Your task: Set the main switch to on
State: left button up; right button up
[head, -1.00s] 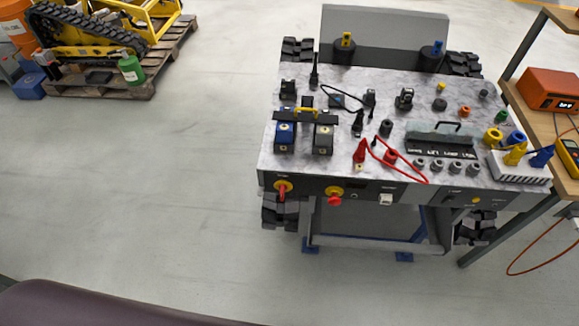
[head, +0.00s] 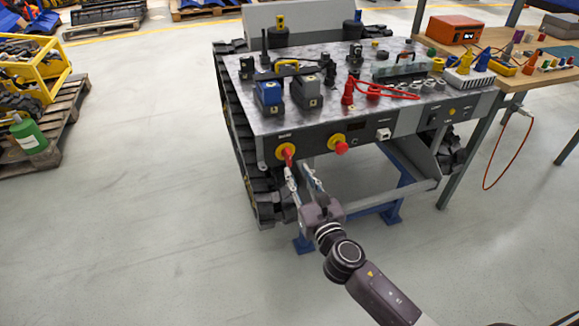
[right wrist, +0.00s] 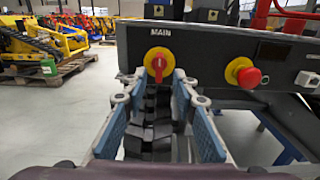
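The main switch (head: 284,151) is a red handle on a round yellow plate at the left of the carrier's dark front panel. In the right wrist view the switch (right wrist: 159,60) sits under the label MAIN, and its red handle points straight down. My right gripper (head: 298,171) is open just below and in front of the switch. In the right wrist view its blue-padded fingers (right wrist: 160,88) stand left and right of the handle's lower end, with no clear contact. My left gripper is not in view.
A red mushroom button (head: 340,147) on a yellow base sits just right of the switch. The carrier's top (head: 330,120) holds batteries, cables and connectors. A wooden workbench (head: 490,62) adjoins at right. Floor at left is clear up to a pallet (head: 45,150).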

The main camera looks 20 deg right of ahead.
aim_at(290, 160)
jog(key=w, duration=0.7)
jog(key=shift+w+a, duration=0.2)
jog(key=shift+c, duration=0.2)
grip_shut()
